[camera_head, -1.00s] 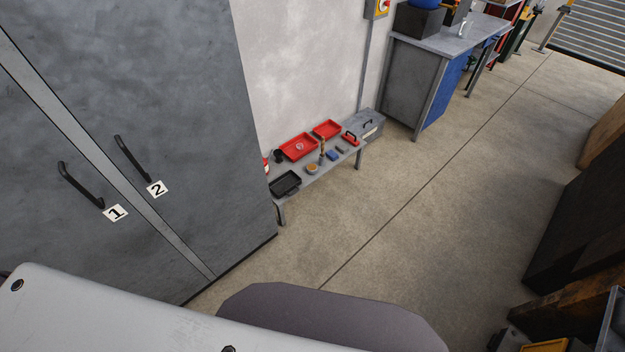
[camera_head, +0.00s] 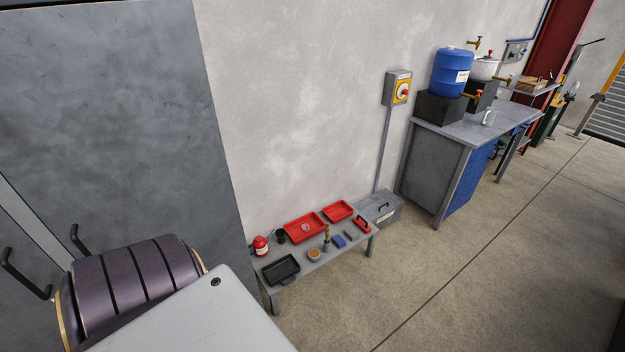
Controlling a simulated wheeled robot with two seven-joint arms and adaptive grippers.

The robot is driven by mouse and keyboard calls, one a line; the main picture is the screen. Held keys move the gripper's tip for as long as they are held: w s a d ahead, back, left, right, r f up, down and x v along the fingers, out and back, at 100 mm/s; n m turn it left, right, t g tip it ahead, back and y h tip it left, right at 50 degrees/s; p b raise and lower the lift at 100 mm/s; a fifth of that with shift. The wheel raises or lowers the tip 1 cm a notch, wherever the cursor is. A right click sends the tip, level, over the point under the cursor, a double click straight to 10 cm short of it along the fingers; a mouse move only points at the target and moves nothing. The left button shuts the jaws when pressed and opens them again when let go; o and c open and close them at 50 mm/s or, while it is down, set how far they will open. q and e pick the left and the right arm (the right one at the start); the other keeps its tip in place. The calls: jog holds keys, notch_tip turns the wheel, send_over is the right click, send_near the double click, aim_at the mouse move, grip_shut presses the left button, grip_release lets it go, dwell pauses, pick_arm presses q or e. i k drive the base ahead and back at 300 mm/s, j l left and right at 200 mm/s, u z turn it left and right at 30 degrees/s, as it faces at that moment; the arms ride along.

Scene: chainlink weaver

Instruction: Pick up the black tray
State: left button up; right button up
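The black tray (camera_head: 281,269) lies flat at the near left end of a low grey bench (camera_head: 318,264) against the wall. It looks empty. Part of my own body or arm fills the lower left of the head view, close to the camera and short of the bench. Neither of my grippers shows, and nothing of mine touches the tray.
Two red trays (camera_head: 305,228), a red bottle (camera_head: 261,246) and small items share the bench. A grey toolbox (camera_head: 380,208) stands at its far end. A tall grey cabinet (camera_head: 120,110) stands left. The floor (camera_head: 340,310) before the bench is clear.

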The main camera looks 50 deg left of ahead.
aim_at(280, 270)
jog(key=i+z, duration=0.3)
jog(key=i, duration=0.5)
jog(key=i+u, duration=0.25)
jog(key=i, duration=0.15)
jog(key=i+l+u, duration=0.3)
jog(key=i+u, duration=0.25)
jog(key=u, duration=0.2)
jog(key=i+l+u, duration=0.2)
jog(key=u, duration=0.25)
jog(key=i+l+u, duration=0.2)
jog(key=u, duration=0.25)
jog(key=i+l+u, duration=0.2)
jog(key=u, duration=0.25)
jog(key=i+l+u, duration=0.15)
jog(key=l+u, duration=0.2)
jog(key=i+l+u, duration=0.1)
jog(key=l+u, duration=0.25)
jog(key=l, duration=0.15)
